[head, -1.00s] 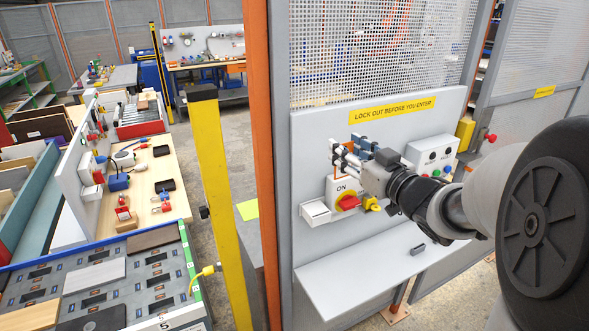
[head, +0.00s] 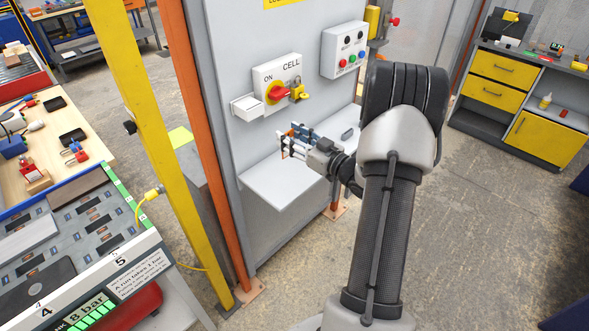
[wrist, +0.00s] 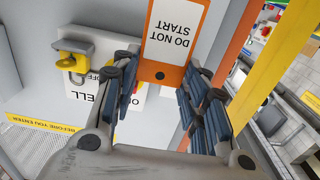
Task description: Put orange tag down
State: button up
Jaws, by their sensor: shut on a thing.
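The orange tag (wrist: 170,75), with a white "DO NOT START" panel, is between the fingers of my gripper (wrist: 163,85) in the wrist view. The gripper is shut on it. In the head view my gripper (head: 291,143) is over the white shelf (head: 268,190), below the switch box; the tag is hard to make out there. The gap between tag and shelf cannot be judged. The red rotary switch (head: 279,94) has a yellow padlock (head: 298,92) beside it; the padlock also shows in the wrist view (wrist: 76,62).
A small dark grey object (head: 347,134) lies on the shelf's far right part. A white open box (head: 248,107) is fixed left of the switch. A button box (head: 345,50) is at upper right. An orange post (head: 205,130) and yellow post (head: 150,130) stand left.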

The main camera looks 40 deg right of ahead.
notch_tip(320, 180, down, 11)
jog(key=b, duration=0.3)
jog(key=shift+a, duration=0.1)
jog(key=shift+f, duration=0.1)
jog(key=shift+o, duration=1.4)
jog(key=o, duration=0.5)
jog(key=shift+c, duration=0.2)
jog(key=shift+r, duration=0.2)
jog(key=s+p, duration=0.2)
jog(key=s, duration=1)
jog(key=shift+d, duration=0.45)
